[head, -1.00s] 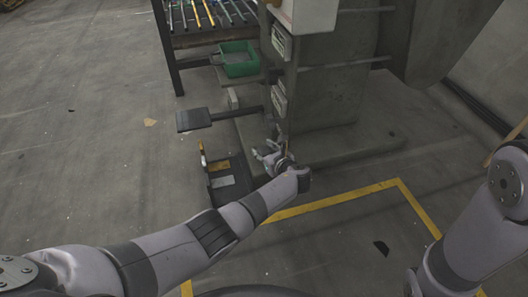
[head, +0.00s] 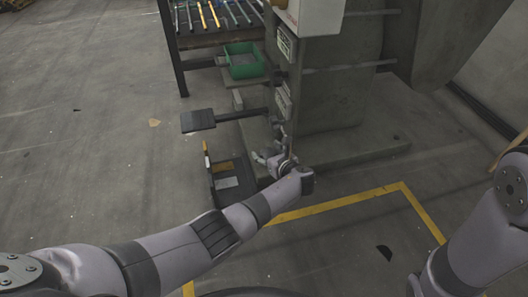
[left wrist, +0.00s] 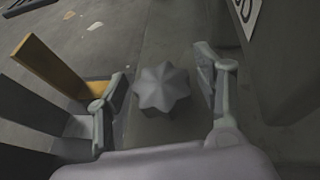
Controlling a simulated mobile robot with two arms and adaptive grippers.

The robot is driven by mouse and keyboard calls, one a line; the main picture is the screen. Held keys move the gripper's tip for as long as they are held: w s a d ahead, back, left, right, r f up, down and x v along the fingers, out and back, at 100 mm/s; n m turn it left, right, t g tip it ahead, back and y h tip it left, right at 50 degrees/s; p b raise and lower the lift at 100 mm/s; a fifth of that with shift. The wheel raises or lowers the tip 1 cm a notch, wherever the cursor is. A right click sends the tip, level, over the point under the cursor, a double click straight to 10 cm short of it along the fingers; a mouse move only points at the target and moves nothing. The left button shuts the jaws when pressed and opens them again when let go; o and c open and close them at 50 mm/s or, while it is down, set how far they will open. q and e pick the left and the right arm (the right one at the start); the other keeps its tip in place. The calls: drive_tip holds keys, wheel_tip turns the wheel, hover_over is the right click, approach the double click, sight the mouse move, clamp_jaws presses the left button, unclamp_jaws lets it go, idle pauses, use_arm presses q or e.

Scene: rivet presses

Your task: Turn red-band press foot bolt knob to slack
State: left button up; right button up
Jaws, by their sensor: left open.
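A grey star-shaped knob (left wrist: 162,88) stands in the middle of the left wrist view. My left gripper (left wrist: 161,66) is open, with one finger on each side of the knob and a visible gap on both sides. In the head view my left gripper (head: 271,156) is low beside the foot of the grey press (head: 335,85). The knob is too small or hidden to make out there. I cannot make out a clear red band on the press. My right arm shows at the right edge, but its gripper is outside the view.
A dark pedal plate (head: 198,120) sticks out left of the press. A black item with a yellow upright (head: 207,155) stands on the floor left of my gripper. A green bin (head: 243,63) and a rack of rods (head: 215,20) are behind. Yellow floor tape (head: 330,207) runs in front.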

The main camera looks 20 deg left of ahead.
use_arm(q)
drive_tip(key=shift+r+m+t+h+p, duration=0.1)
drive_tip(key=shift+m+t+h+p, duration=0.3)
drive_tip(key=shift+m+h+p, duration=0.15)
drive_tip(key=shift+s+a+m+t+h+p, duration=0.1)
drive_tip(key=shift+a+m+t+h+p, duration=0.05)
drive_tip(key=shift+m+t+h+p, duration=0.8)
drive_tip(key=m+t+h, duration=0.1)
drive_tip(key=m+h, duration=0.2)
drive_tip(key=shift+m+h+b, duration=0.3)
drive_tip(key=shift+b, duration=0.05)
drive_tip(key=m+h+b, duration=0.1)
drive_tip(key=m+h, duration=0.3)
drive_tip(key=h, duration=0.1)
drive_tip(key=s+a+r+n+g+p, duration=0.1)
drive_tip(key=s+n+p, duration=0.4)
drive_tip(key=s+p, duration=0.5)
drive_tip(key=s+a+r+n+g+y+p, duration=0.1)
drive_tip(key=s+a+r+n+p, duration=0.3)
drive_tip(key=s+p, duration=0.5)
drive_tip(key=s+a+r+n+g+y+p, duration=0.1)
drive_tip(key=s+a+r+n+g+p, duration=0.2)
drive_tip(key=p, duration=1.3)
drive_tip(key=s+r+n, duration=0.2)
drive_tip(key=s+n, duration=0.3)
drive_tip(key=s, duration=0.2)
drive_tip(key=shift+s+a, duration=0.15)
drive_tip(key=shift+s, duration=0.15)
